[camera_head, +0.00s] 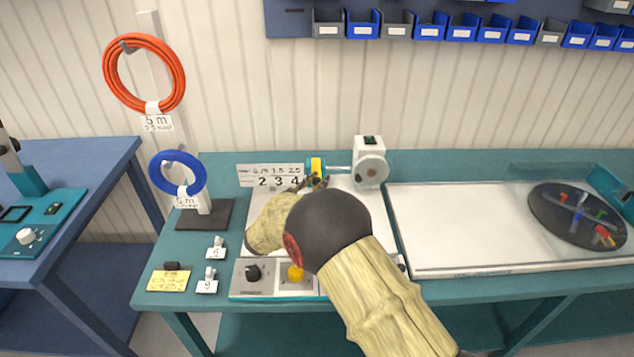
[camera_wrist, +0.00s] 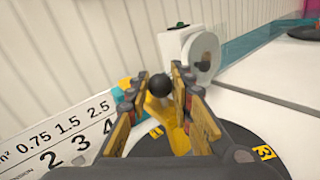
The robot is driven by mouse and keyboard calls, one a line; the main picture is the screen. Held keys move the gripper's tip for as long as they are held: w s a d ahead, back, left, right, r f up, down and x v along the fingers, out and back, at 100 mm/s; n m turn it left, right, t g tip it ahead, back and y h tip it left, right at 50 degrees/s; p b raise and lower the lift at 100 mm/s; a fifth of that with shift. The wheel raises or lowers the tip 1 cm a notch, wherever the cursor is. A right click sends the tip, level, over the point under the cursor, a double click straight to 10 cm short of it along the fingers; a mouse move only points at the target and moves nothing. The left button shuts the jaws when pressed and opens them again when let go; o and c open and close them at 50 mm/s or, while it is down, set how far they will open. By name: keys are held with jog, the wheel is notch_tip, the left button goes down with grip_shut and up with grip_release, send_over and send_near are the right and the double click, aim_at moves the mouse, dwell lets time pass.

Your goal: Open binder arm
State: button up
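The binder arm, a yellow lever (camera_wrist: 158,106) with a black ball knob (camera_wrist: 160,85), stands between my fingers in the wrist view. My gripper (camera_wrist: 158,90) is open around the knob, with a gap showing on each side. In the head view, my gripper (camera_head: 314,183) is at the back of the bench machine, just below a yellow and teal part (camera_head: 316,167). My forearm and wrist hide much of the machine there, and the lever cannot be made out clearly in that view.
A white unit with a grey disc (camera_head: 371,170) stands close to the right of my gripper. A number panel (camera_head: 270,175) is to the left. A control box (camera_head: 254,273) is in front. Blue (camera_head: 178,172) and orange (camera_head: 145,73) cable coils hang at left. A white board (camera_head: 460,225) lies at right.

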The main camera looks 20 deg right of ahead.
grip_shut()
dwell(0.3)
jog(key=shift+r, duration=0.15)
